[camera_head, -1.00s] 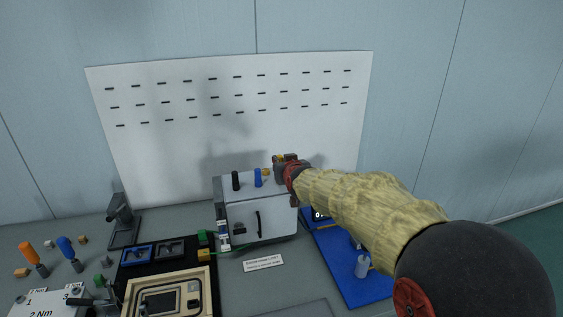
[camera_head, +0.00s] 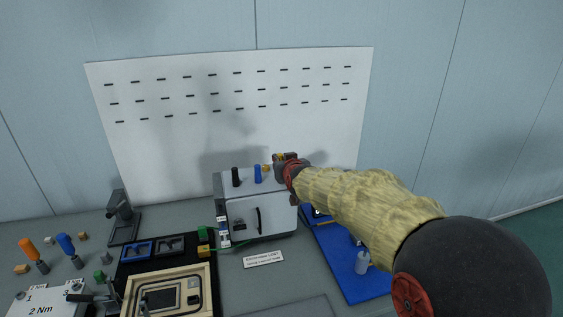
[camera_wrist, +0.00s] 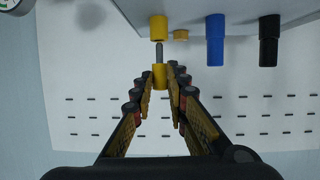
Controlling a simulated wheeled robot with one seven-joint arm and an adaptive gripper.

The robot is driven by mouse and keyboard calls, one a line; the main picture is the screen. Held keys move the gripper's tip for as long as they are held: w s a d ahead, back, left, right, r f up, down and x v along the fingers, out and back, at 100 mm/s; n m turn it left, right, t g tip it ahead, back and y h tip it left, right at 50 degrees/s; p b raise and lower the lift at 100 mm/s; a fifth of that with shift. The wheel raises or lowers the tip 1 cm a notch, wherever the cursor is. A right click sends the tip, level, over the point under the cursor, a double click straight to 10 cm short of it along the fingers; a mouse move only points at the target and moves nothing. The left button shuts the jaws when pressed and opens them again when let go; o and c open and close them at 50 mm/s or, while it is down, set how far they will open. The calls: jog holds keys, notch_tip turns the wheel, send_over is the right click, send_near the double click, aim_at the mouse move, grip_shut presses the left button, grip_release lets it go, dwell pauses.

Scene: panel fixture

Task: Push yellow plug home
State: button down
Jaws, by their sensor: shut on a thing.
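My gripper (camera_wrist: 159,72) is shut on a yellow cylinder, the yellow plug (camera_wrist: 159,78), in the wrist view. A grey pin runs from the held plug toward a second yellow cylinder (camera_wrist: 158,28) at the edge of the pale unit (camera_wrist: 220,8). I cannot tell whether the pin enters that cylinder.
A blue plug (camera_head: 257,174) and a black plug (camera_head: 235,177) stand on the unit, left of my gripper. A white slotted board (camera_head: 230,110) rises behind. A blue mat (camera_head: 365,285) with small items lies at right, partly under my arm. A framed wooden tray (camera_head: 195,278) lies in front.

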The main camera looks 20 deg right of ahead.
jog(key=shift+f+b, duration=1.2)
jog(key=shift+f, duration=0.35)
jog(key=c, duration=1.7)
grip_release()
jog(key=shift+s, duration=0.1)
